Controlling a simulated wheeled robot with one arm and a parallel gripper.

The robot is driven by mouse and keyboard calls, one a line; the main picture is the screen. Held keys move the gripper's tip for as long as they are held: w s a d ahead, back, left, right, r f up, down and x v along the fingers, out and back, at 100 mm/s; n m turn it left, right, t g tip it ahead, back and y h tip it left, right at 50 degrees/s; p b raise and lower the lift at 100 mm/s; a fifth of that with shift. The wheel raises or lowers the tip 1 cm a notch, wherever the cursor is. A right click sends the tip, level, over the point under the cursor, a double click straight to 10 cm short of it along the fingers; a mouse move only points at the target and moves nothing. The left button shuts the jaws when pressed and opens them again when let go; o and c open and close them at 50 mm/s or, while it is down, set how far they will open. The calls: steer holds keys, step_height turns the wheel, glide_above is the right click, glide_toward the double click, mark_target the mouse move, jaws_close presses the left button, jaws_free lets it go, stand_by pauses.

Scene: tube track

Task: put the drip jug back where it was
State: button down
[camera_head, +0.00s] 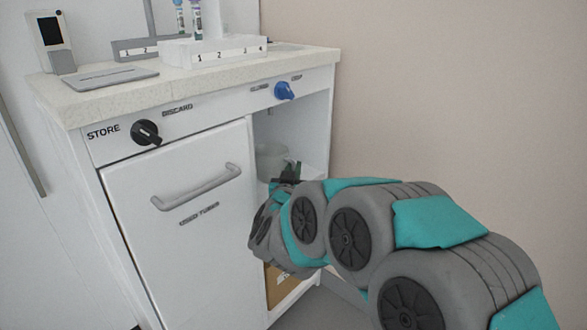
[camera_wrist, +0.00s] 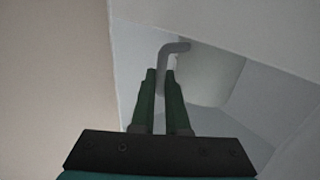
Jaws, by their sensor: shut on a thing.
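The drip jug (camera_head: 271,160) is a pale, greenish-grey vessel inside the open bay of the white cabinet, at the bay's left side. In the wrist view its pale body (camera_wrist: 212,75) is right of my fingers, with a grey bent handle (camera_wrist: 178,47) at their tips. My gripper (camera_head: 290,170) reaches into the bay. Its green fingers (camera_wrist: 160,74) are close together, shut on the handle. The jug's underside is mostly hidden behind my gripper, so I cannot tell whether it rests on anything.
The cabinet's worktop (camera_head: 105,95) carries a numbered tube rack (camera_head: 213,50) and a grey device (camera_head: 52,43). A blue knob (camera_head: 284,90) is above the bay; a black knob (camera_head: 146,132) is above the closed door (camera_head: 190,240). A brown box (camera_head: 281,288) is low in the bay.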

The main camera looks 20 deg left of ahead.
steer(key=c, duration=0.9)
jaws_free()
steer(key=shift+f+b, duration=0.25)
steer(key=shift+b, duration=0.15)
steer(key=s, duration=0.5)
steer(key=s+d+p, duration=0.1)
steer(key=s, duration=0.1)
steer(key=shift+s+d+f, duration=0.1)
steer(key=shift+s, duration=0.3)
